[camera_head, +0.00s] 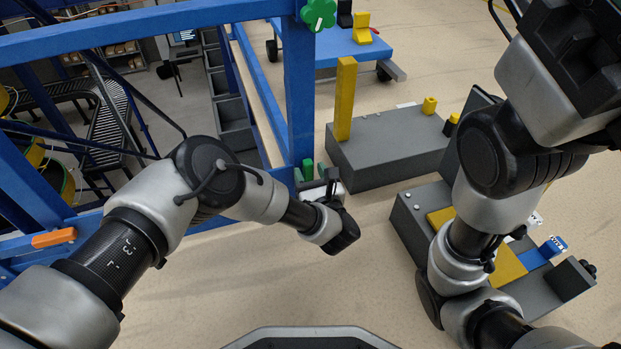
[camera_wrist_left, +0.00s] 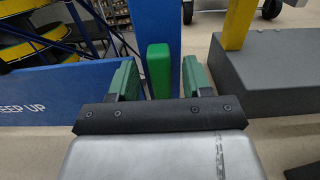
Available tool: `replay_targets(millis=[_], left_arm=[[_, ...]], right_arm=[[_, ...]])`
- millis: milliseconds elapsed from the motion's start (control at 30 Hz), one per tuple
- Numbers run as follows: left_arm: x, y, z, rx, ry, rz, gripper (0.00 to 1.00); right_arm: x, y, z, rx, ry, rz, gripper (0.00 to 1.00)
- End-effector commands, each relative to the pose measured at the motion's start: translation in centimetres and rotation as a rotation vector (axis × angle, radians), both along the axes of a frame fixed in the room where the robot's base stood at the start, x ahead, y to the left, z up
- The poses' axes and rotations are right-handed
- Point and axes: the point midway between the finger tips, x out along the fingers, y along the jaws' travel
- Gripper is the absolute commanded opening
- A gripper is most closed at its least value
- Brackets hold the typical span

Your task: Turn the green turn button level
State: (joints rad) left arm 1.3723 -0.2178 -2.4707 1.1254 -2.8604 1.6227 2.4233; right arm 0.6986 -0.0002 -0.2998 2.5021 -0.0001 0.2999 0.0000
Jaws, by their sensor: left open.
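The green turn button (camera_wrist_left: 160,70) is a bright green bar standing upright on the blue post in the left wrist view. It also shows, small, in the head view (camera_head: 308,168), low on the blue post. My left gripper (camera_head: 310,174) is open in front of it. In the left wrist view its two dark green fingers (camera_wrist_left: 161,78) stand on either side of the bar, with a gap visible on both sides. I cannot tell how far the fingertips reach along the bar. My right arm is at the right of the head view; its gripper does not show.
An orange bar (camera_head: 53,238) lies level on the blue frame at left. A green scalloped knob (camera_head: 318,14) is high on the blue post (camera_head: 299,90). A grey block with a yellow post (camera_head: 345,98) stands right of my left gripper. Bare floor (camera_head: 290,285) lies in front.

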Motion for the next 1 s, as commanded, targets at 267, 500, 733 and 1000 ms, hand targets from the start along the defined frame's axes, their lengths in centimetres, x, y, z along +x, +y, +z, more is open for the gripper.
replay_targets(millis=[267, 500, 733, 1000], left_arm=[[0.25, 0.07, 0.08, 0.000, 0.000, 0.000, 0.49], [0.22, 0.06, 0.06, 0.000, 0.001, 0.000, 0.17], [0.19, 0.08, 0.04, -0.013, -0.003, 0.000, 0.00], [0.02, 0.59, -0.03, -0.243, -0.078, 0.000, 0.00]], right_arm=[[0.06, 0.02, -0.08, 0.000, 0.001, 0.000, 0.49], [0.11, 0.04, -0.07, -0.001, 0.002, -0.001, 0.49], [0.11, 0.04, -0.07, -0.001, 0.002, -0.001, 0.49], [0.10, 0.04, -0.06, -0.001, 0.002, -0.001, 0.49]])
